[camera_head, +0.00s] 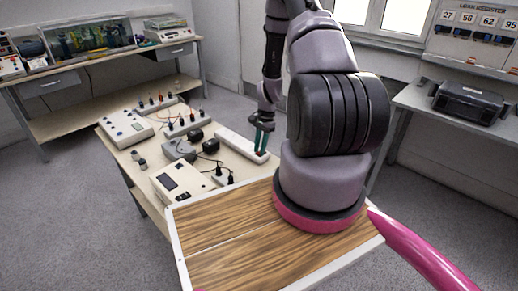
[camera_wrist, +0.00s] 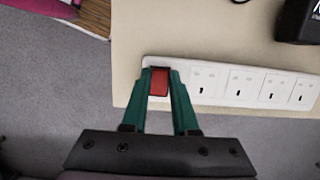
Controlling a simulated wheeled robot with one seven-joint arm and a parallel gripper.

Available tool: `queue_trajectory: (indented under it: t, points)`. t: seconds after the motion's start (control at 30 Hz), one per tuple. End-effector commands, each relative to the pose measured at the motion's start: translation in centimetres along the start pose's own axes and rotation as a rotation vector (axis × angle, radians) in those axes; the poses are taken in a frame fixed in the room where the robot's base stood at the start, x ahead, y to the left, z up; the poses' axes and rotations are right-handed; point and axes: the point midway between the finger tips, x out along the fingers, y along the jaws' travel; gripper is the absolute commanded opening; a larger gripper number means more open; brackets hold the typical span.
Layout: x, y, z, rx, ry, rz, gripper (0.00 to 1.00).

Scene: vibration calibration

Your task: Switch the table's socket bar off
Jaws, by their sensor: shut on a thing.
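The table's socket bar (camera_head: 236,143) is a long white strip along the right edge of the low table. In the wrist view the socket bar (camera_wrist: 252,86) runs to the right with several outlets in a row. At its left end is a red rocker switch (camera_wrist: 160,81). My gripper (camera_head: 263,148) points down at the near end of the bar in the head view. In the wrist view the green fingers of my gripper (camera_wrist: 161,77) stand on either side of the red switch, close against it. Whether the switch is on or off cannot be told.
The table (camera_head: 130,166) holds several instruments, black adapters (camera_head: 211,146) and cables. A black adapter (camera_wrist: 298,20) lies near the bar in the wrist view. A side bench with a black device (camera_head: 467,103) stands at the right. Grey floor is free at the left.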

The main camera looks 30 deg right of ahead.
Motion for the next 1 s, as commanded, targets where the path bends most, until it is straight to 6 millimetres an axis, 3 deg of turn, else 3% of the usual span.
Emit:
queue_trajectory:
  t: [0.33,0.37,0.4,0.43,0.77,0.87,1.0]
  points:
    - [0.0,0.0,0.1,-0.002,-0.018,0.0,0.0]
    - [0.0,0.0,0.1,-0.002,-0.018,0.0,0.35]
    - [0.0,0.0,0.1,-0.002,-0.017,0.0,0.5]
    - [0.0,0.0,0.1,-0.002,-0.017,0.0,0.57]
    - [-0.2,0.0,0.0,-0.002,-0.016,-0.001,0.57]
    - [-1.0,-0.1,0.0,-0.002,-0.015,-0.001,0.57]
    - [-3.5,-0.1,-0.1,-0.003,-0.012,-0.003,0.57]
